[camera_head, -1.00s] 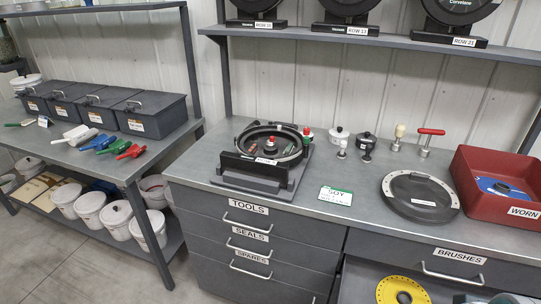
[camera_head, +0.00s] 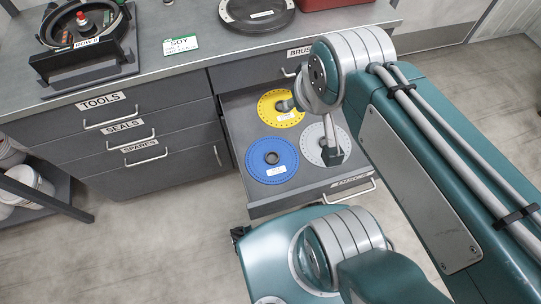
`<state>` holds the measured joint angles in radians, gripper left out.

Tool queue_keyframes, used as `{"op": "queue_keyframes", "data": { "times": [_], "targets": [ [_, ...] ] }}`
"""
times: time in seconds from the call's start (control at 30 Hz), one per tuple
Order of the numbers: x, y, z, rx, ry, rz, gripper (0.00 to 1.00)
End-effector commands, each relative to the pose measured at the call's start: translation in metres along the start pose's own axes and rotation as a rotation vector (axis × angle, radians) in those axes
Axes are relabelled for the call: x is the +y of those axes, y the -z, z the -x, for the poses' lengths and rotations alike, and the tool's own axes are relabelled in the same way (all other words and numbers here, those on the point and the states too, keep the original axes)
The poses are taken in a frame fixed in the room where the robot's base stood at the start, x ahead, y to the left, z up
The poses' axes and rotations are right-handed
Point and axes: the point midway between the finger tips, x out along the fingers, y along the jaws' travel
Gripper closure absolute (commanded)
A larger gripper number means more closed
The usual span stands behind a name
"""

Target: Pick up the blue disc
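A blue disc (camera_head: 272,167) with a dark central hole and a white label lies flat in the open drawer (camera_head: 239,137), at the front left. A yellow disc (camera_head: 268,108) lies behind it, and a pale grey disc (camera_head: 312,153) lies to its right, partly covered by my arm. The end of my arm hangs over the right part of the drawer, to the right of the blue disc and apart from it in the picture. My gripper's fingers are not clearly distinguishable there. Nothing covers the blue disc.
The workbench (camera_head: 185,66) above the drawer bears a ring-shaped device (camera_head: 130,50) on a stand, a green SOY card (camera_head: 180,44), a dark round lid (camera_head: 258,14) and a red bin (camera_head: 322,4). Shut drawers (camera_head: 150,153) stand left of the open one.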

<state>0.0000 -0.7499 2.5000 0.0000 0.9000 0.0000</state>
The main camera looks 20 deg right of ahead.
Motion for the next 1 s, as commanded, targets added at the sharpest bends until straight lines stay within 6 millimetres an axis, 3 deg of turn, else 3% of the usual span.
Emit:
{"op": "queue_keyframes", "data": {
  "times": [0.4,0.43,0.5,0.53,0.57,0.67,1.0],
  "targets": [
    [0.0,0.0,0.0,0.0,0.0,0.0,0.49],
    [0.0,0.0,0.0,0.0,0.0,0.0,0.4],
    [0.0,0.001,-0.001,-0.003,0.0,0.002,0.09],
    [0.0,0.002,-0.003,-0.007,0.0,0.004,0.0],
    [0.0,0.004,-0.006,-0.013,0.0,0.007,0.0],
    [0.0,0.013,-0.022,-0.042,0.0,0.025,0.0],
    [0.001,0.043,-0.11,-0.163,0.009,0.118,0.0]
  ]
}}
